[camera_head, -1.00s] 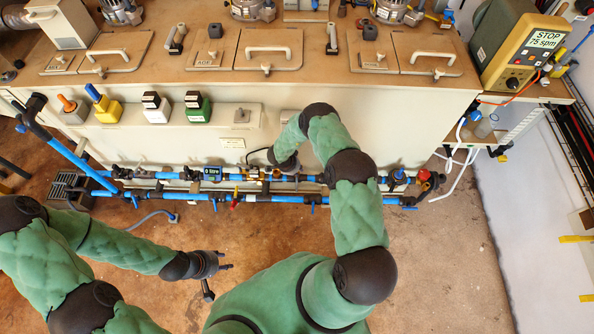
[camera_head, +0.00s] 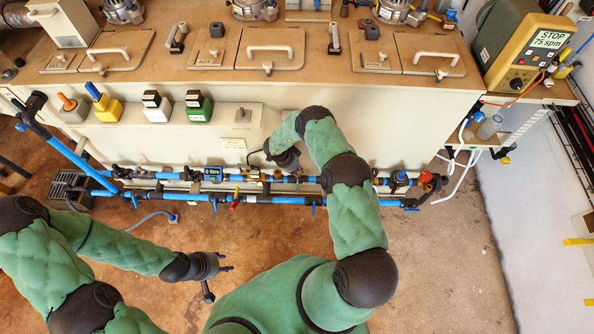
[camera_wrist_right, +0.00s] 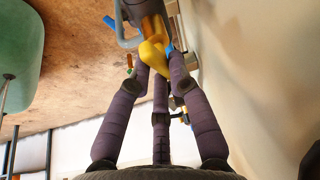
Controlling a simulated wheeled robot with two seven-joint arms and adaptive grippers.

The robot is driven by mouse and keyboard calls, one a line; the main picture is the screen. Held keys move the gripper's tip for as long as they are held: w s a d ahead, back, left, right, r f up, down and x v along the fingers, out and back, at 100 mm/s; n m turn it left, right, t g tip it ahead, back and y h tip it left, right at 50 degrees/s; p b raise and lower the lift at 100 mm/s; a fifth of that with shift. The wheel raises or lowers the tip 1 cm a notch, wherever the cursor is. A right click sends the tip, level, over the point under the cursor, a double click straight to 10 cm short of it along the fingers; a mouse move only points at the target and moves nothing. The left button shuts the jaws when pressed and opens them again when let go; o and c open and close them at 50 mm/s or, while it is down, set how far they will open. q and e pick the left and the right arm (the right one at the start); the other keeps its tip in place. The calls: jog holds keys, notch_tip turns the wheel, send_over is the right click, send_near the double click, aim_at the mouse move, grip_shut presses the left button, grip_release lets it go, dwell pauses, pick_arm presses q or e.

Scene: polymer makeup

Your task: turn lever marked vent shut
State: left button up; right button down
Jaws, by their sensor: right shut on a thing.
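A yellow lever (camera_wrist_right: 153,52) on a metal fitting shows at the top centre of the right wrist view. No vent marking is legible on it. My right gripper (camera_wrist_right: 157,68) has its dark fingers closed around this lever, with the tips against it. In the head view my right gripper (camera_head: 284,168) is down at the upper blue pipe run in front of the machine, and its fingers and the lever are largely hidden there. My left gripper (camera_head: 226,268) is open and empty over the brown floor, well apart from the pipes.
Blue pipes (camera_head: 170,195) with several small valves run along the front of the cream machine (camera_head: 400,125). A slanted blue pipe (camera_head: 72,152) stands at the left. A yellow control box (camera_head: 520,50) reading STOP 75 spm is at the right.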

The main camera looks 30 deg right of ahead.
jog(key=c, duration=1.1)
grip_release()
jog(key=shift+c, duration=0.2)
jog(key=shift+r, duration=0.25)
jog(key=w+a, duration=0.3)
jog(key=a, duration=0.9)
jog(key=shift+w+r, duration=0.3)
jog(key=shift+w, duration=0.05)
jog(key=shift+o, duration=0.3)
jog(key=shift+d, duration=0.1)
